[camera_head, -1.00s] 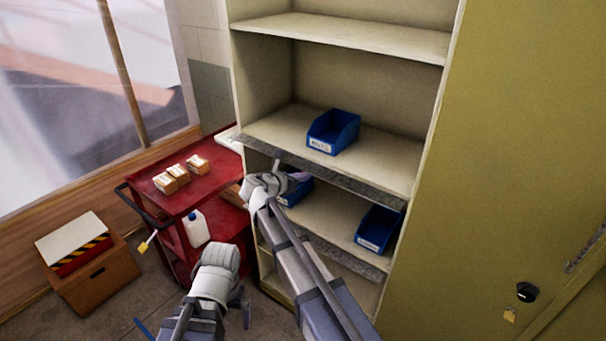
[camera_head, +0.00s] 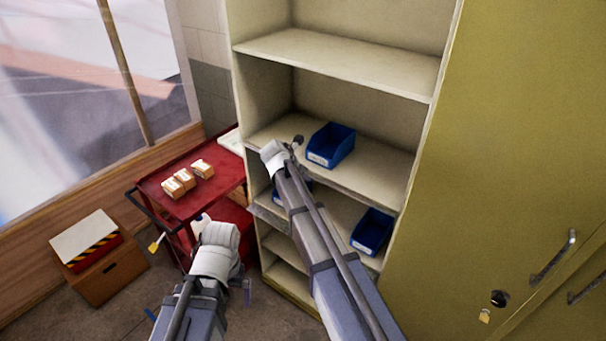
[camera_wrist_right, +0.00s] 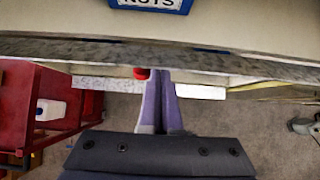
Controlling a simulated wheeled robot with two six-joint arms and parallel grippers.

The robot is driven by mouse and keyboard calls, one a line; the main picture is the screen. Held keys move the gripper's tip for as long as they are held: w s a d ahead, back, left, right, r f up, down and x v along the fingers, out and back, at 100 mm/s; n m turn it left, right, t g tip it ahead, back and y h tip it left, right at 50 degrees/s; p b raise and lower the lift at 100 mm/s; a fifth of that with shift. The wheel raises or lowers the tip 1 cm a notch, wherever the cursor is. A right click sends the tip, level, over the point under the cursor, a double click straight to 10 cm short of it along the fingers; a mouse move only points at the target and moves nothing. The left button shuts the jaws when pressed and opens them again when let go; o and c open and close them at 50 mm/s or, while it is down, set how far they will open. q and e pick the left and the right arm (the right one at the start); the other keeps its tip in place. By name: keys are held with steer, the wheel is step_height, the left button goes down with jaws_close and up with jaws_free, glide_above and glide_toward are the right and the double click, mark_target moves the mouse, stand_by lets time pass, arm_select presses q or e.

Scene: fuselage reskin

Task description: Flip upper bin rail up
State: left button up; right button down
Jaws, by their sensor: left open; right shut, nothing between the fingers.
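The upper bin rail is a grey speckled strip along the front edge of the shelf under the upper blue bin (camera_head: 331,146). In the right wrist view the rail (camera_wrist_right: 215,59) crosses the whole picture below the NUTS bin (camera_wrist_right: 150,4). My right gripper (camera_head: 298,141) is shut and empty at the left part of that shelf front, left of the bin. In the wrist view its fingertips (camera_wrist_right: 159,72) are close to the rail's near edge; contact cannot be told. The arm hides part of the rail. My left gripper (camera_head: 247,290) is open, low and away from the shelves.
A lower grey rail (camera_head: 268,217) and a lower blue bin (camera_head: 372,231) show below. A red cart (camera_head: 190,205) with small boxes (camera_head: 186,180) stands left of the shelves. A yellow-green cabinet (camera_head: 500,170) closes off the right side.

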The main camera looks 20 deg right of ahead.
steer(key=shift+w+d+r+p, duration=0.45)
steer(key=shift+d+r+p, duration=0.1)
steer(key=shift+d+r, duration=0.1)
steer(key=shift+w+d+r+p, duration=0.45)
steer(key=shift+d+r+p, duration=0.05)
steer(key=shift+r, duration=0.1)
steer(key=shift+w+d+r, duration=0.25)
steer(key=shift+w+d, duration=0.15)
steer(key=shift+d, duration=0.1)
steer(key=shift+w+d+r+p, duration=0.25)
steer(key=shift+w+d+p, duration=0.05)
steer(key=shift+d, duration=0.3)
steer(key=shift+r, duration=0.15)
